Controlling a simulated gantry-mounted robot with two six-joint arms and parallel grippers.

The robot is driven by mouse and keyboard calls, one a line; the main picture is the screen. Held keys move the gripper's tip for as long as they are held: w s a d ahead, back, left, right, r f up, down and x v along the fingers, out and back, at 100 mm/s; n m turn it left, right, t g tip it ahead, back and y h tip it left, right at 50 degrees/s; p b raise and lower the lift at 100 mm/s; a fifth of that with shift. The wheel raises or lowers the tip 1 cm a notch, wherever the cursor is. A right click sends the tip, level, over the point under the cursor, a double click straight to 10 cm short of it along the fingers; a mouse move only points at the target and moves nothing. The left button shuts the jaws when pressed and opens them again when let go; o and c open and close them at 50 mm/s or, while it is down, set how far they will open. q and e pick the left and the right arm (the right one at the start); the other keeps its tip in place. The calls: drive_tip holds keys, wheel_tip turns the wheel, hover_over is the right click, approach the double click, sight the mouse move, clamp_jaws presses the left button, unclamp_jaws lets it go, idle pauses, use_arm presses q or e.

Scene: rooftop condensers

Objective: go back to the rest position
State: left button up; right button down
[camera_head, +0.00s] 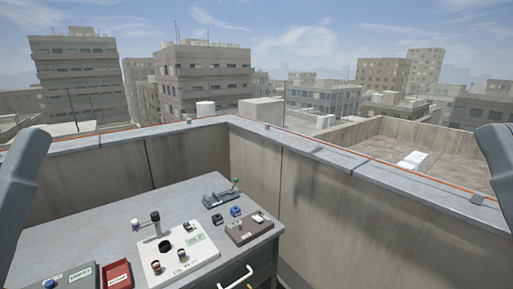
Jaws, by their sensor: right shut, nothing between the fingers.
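A grey link of my left arm (24,185) stands at the left edge of the head view. A grey link of my right arm (495,158) shows at the right edge, cut off by the frame. Both links are raised and apart from the grey table (95,218). I see no fingers of either gripper. No thing is seen held.
On the table are a white control panel (200,252) with a black stick, a red tray (116,274), a dark box (70,279), a brown box (247,231) and a lever unit (217,199). A concrete parapet (190,153) runs behind.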

wheel_tip(320, 180, up, 36)
drive_tip(key=p, duration=3.2)
drive_tip(key=shift+w+p, duration=0.15)
drive_tip(key=shift+p, duration=0.2)
drive_tip(key=shift+f, duration=0.1)
